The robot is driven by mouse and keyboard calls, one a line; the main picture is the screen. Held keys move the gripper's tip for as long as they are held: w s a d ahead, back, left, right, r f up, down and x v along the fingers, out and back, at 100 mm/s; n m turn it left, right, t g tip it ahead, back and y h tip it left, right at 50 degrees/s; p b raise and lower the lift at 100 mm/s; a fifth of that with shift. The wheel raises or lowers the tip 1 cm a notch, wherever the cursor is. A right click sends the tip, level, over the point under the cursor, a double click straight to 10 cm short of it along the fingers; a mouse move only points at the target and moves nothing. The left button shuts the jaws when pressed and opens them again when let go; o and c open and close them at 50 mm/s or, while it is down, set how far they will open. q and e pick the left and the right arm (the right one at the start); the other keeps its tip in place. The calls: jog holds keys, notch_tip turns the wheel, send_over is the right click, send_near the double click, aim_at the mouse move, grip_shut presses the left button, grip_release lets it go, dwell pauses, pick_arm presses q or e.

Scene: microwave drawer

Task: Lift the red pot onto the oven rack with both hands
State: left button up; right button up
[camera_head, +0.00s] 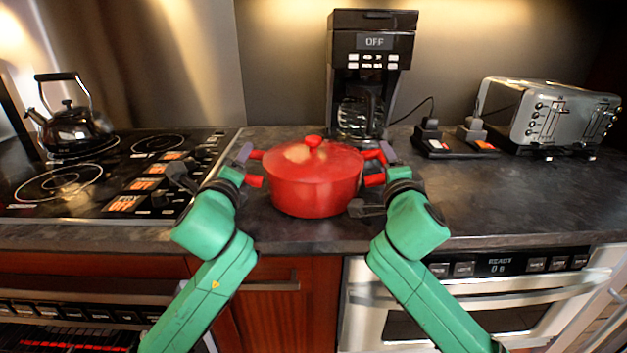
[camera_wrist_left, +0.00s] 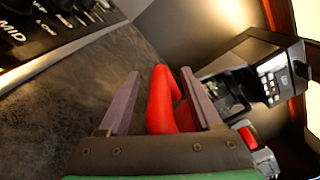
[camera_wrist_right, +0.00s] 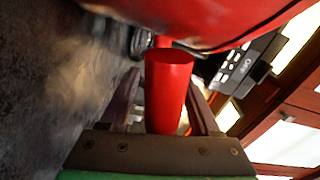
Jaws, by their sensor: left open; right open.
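The red pot (camera_head: 315,188) with its lid on stands upright on the dark counter. My left gripper (camera_head: 243,163) is open at the pot's left side. In the left wrist view the red handle (camera_wrist_left: 161,98) lies between its two spread fingers (camera_wrist_left: 160,101). My right gripper (camera_head: 385,163) is open at the pot's right side. In the right wrist view the other red handle (camera_wrist_right: 169,90) lies between its fingers, with the pot body (camera_wrist_right: 190,22) just beyond. At the lower left an oven front shows with a red glow (camera_head: 70,346); I cannot make out its rack clearly.
A cooktop (camera_head: 100,190) with a black kettle (camera_head: 75,130) is on the left. A coffee maker (camera_head: 372,75) stands close behind the pot, and a toaster (camera_head: 550,115) at the back right. The counter right of my right arm is clear. A steel appliance (camera_head: 500,305) is below.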

pick_arm(q)
grip_shut()
pick_arm(e)
grip_shut()
pick_arm(q)
jog(key=shift+f, duration=0.2)
pick_arm(e)
jog(key=shift+f, duration=0.1)
dwell(0.6)
